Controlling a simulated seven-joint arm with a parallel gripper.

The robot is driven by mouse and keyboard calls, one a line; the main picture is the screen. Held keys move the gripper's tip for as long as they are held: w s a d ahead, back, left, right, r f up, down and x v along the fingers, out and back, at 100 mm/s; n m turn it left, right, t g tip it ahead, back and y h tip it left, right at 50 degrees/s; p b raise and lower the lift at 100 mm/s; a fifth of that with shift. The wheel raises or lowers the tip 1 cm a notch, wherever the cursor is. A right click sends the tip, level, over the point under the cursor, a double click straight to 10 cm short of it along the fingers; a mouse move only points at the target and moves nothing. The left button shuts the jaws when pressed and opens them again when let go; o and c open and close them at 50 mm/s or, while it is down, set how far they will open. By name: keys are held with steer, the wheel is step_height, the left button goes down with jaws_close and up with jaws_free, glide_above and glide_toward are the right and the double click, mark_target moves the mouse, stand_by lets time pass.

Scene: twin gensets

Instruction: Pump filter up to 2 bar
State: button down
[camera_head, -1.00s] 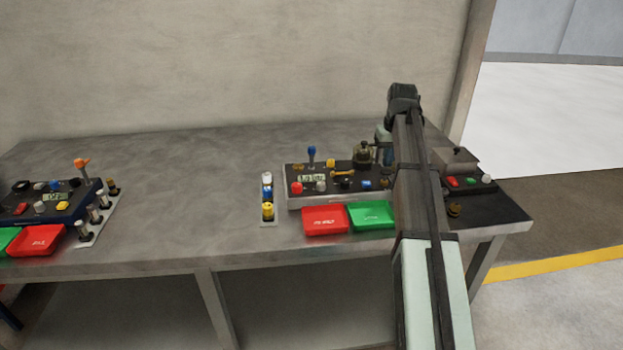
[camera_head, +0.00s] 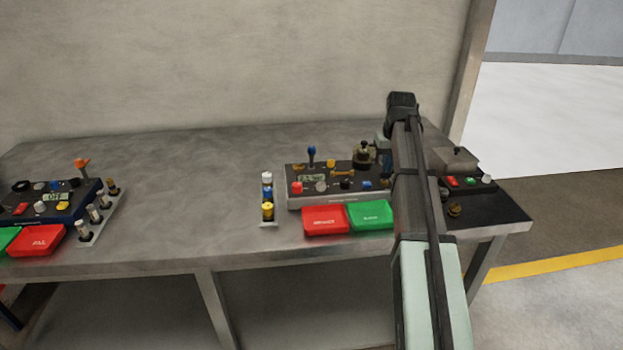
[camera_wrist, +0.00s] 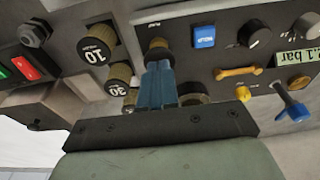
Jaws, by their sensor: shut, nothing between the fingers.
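My gripper (camera_wrist: 158,84) shows blue fingers in the wrist view, shut and empty. Its tips are at the lower edge of a black-topped brass knob (camera_wrist: 158,46) on the dark panel; I cannot tell if they touch. A round brass-rimmed fitting (camera_wrist: 195,91) is partly hidden beside the fingers. The green display (camera_wrist: 300,57) is cut by the frame edge and seems to read 2.1 bar. In the head view, the panel (camera_head: 330,187) sits on the bench with its display (camera_head: 312,178) too small to read. A dark fitting (camera_head: 363,154) stands at its back, left of my arm, which hides the fingertips.
Red (camera_head: 325,219) and green (camera_head: 371,214) trays sit in front.

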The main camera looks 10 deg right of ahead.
steer(key=shift+f, duration=0.2)
steer(key=shift+r, duration=3)
